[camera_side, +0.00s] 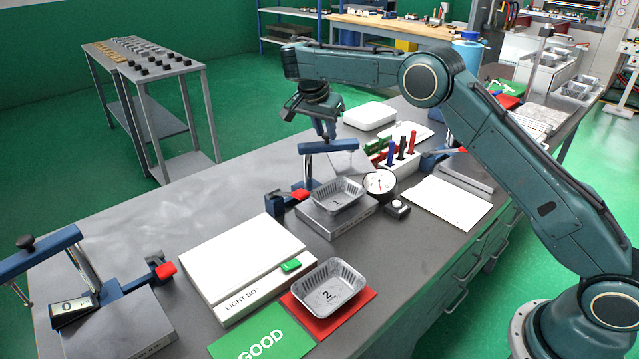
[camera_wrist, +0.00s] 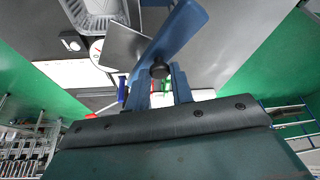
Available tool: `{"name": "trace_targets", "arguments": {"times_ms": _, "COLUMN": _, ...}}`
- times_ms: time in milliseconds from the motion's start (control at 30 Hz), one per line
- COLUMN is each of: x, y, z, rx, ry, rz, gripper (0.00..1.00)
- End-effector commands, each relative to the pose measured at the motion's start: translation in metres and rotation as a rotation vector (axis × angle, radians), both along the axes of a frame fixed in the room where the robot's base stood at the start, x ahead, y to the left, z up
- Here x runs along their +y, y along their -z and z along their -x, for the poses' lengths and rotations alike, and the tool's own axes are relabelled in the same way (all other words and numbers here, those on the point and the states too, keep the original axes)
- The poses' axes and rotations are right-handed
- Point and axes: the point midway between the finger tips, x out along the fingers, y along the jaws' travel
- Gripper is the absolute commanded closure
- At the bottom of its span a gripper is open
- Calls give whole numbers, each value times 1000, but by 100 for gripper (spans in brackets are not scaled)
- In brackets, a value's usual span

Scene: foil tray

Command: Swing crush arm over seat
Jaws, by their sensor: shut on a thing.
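The crush arm (camera_side: 340,145) is a blue bar on an upright post behind tray 1. My gripper (camera_side: 325,130) is above the bar, shut on its black knob, which shows between the fingers in the wrist view (camera_wrist: 160,70). The blue bar also shows there (camera_wrist: 183,28). A flat grey plate (camera_side: 352,161) shows below the bar, beyond the tray; it also shows in the wrist view (camera_wrist: 124,46). Foil tray 1 (camera_side: 337,191) sits on the grey block seat (camera_side: 337,222). The bar appears behind the tray, not over it.
A dial gauge (camera_side: 380,183) stands close right of tray 1, with a pen rack (camera_side: 403,163) behind. Foil tray 2 (camera_side: 328,286) is on a red card, near the light box (camera_side: 243,265) and green GOOD card (camera_side: 262,337). A second blue-armed station (camera_side: 110,290) is at left.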

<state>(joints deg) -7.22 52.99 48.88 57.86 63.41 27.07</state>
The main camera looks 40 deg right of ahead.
Motion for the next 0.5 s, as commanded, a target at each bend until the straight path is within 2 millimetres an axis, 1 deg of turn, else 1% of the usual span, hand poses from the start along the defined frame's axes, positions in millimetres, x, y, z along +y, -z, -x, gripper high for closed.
{"name": "trace_targets", "arguments": {"times_ms": 100, "x": 0, "y": -2, "z": -1, "rx": -4, "ry": 1, "rz": 1, "gripper": 100}}
{"name": "trace_targets", "arguments": {"times_ms": 133, "x": 0, "y": -2, "z": -1, "rx": -4, "ry": 0, "rz": 1, "gripper": 75}}
{"name": "trace_targets", "arguments": {"times_ms": 233, "x": 0, "y": -1, "z": 0, "rx": -4, "ry": 0, "rz": 1, "gripper": 55}}
{"name": "trace_targets", "arguments": {"times_ms": 500, "x": 0, "y": -1, "z": 0, "rx": -1, "ry": -1, "rz": 1, "gripper": 55}}
